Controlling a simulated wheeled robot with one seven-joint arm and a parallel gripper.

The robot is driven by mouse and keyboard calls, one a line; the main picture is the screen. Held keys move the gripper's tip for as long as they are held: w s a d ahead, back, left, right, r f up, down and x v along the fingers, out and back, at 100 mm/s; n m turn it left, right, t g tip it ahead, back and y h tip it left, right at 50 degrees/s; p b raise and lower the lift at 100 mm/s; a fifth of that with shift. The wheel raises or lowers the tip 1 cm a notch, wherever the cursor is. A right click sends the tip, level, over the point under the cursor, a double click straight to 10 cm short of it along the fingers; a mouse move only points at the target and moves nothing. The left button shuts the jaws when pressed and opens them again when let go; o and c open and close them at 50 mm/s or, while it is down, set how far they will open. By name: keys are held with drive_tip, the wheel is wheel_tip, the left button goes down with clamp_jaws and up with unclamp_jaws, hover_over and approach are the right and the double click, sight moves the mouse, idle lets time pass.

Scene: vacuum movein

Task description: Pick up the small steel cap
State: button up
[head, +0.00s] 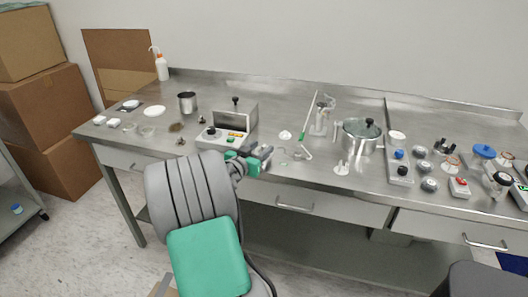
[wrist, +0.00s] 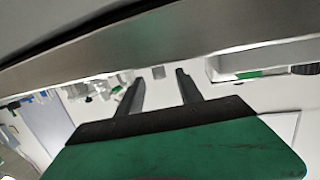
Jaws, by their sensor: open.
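My gripper (head: 263,155) is at the front edge of the steel bench, just right of the control box. In the wrist view my gripper (wrist: 158,78) shows two dark fingers spread apart, with nothing held between them. In the head view, several small metal pieces lie on the bench, and I cannot tell which is the cap.
The control box (head: 225,137) stands behind and left of my gripper. A green-handled tool (head: 308,122), a lidded steel pot (head: 359,137) and a steel beaker (head: 187,102) stand on the bench (head: 260,92). Several small items crowd the right side. Cardboard boxes (head: 40,120) stand left.

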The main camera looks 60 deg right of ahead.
drive_tip(key=d, duration=0.3)
drive_tip(key=shift+f, duration=0.25)
drive_tip(key=shift+a, duration=0.1)
drive_tip(key=shift+c, duration=0.2)
clamp_jaws()
